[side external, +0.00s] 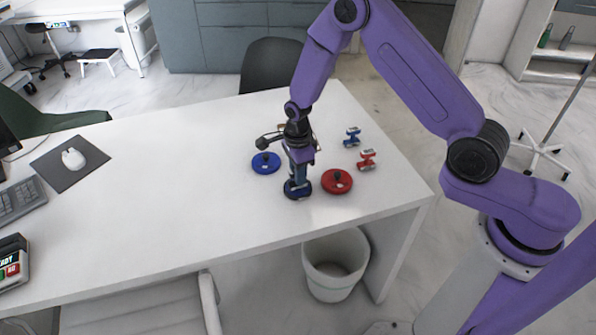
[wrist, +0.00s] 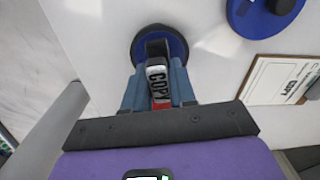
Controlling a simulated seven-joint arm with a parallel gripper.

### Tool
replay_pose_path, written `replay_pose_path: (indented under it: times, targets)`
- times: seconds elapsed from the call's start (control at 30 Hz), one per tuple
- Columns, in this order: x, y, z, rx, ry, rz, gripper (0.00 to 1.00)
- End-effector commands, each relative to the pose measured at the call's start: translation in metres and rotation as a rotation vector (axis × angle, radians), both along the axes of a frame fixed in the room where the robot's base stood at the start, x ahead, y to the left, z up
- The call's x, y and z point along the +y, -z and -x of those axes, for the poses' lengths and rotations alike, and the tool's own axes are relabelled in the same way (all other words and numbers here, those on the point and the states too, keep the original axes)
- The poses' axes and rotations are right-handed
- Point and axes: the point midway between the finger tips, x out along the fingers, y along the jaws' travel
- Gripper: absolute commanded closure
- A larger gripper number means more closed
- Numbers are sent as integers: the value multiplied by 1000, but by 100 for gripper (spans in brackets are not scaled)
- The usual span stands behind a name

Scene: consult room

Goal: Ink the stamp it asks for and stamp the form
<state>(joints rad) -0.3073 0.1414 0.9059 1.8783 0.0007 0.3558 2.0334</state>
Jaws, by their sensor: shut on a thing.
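My gripper (wrist: 158,92) is shut on a stamp (wrist: 158,76) with a white label reading COPY and a red patch. In the side view my gripper (side external: 298,172) points down. The stamp's dark lower end is over a round dark-blue ink pad (side external: 297,192), which also shows in the wrist view (wrist: 178,40); I cannot tell if they touch. A blue disc with a black knob (side external: 266,164) lies left of the gripper, a red one (side external: 337,184) to the right. The form (wrist: 285,78) lies on a clipboard, mostly hidden behind the gripper in the side view; its small printed word is hard to read.
A small blue stamp (side external: 352,137) and a red one (side external: 367,160) stand at the right of the white table (side external: 180,200). A mouse (side external: 73,158), keyboard (side external: 18,200) and small device (side external: 13,262) are at the left. The table's middle is clear. A bin (side external: 335,265) stands below.

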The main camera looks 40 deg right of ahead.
Motion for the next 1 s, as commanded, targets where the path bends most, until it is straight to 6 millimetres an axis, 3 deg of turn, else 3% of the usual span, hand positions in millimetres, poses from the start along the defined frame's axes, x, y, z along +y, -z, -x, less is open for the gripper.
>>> replay_pose_path:
  times: [0.47,1.0]
  targets:
    - [0,1,1,2,0,0,94]
    - [0,-35,0,0,0,0,94]
